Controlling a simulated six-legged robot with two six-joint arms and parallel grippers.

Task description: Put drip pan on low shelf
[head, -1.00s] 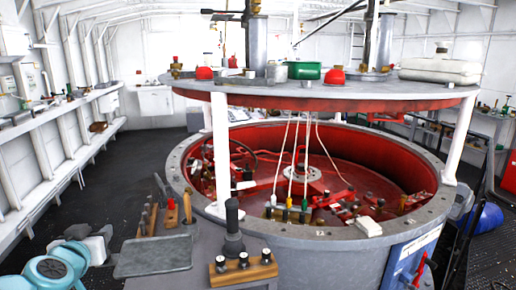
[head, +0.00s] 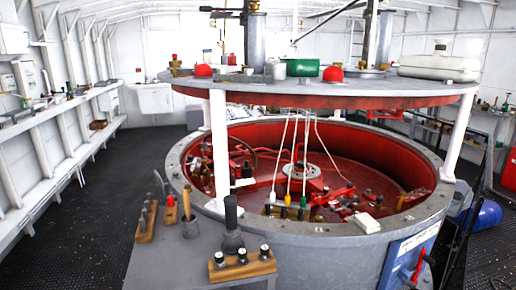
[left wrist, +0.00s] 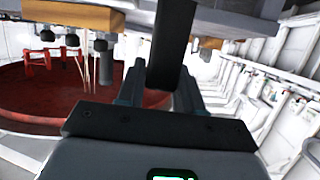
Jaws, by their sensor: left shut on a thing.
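The drip pan, a flat grey tray, is no longer in the head view. In the left wrist view, which looks upside down, a dark slab seen nearly edge-on, which I take to be the drip pan (left wrist: 172,45), sits between the fingers. My left gripper (left wrist: 160,88) is shut on it, and the far part of the pan reaches past the fingertips. My left arm is outside the head view, and my right gripper is in neither view. A long white wall shelf (head: 60,133) runs along the left; I cannot tell whether it is the low shelf.
A grey bench (head: 185,262) in front holds a peg block (head: 146,222), a tool cup (head: 190,228), a black-handled plunger (head: 231,215) and a knobbed wooden block (head: 243,265). A large red-lined tub (head: 390,170) stands behind. The dark floor (head: 95,215) at left is clear.

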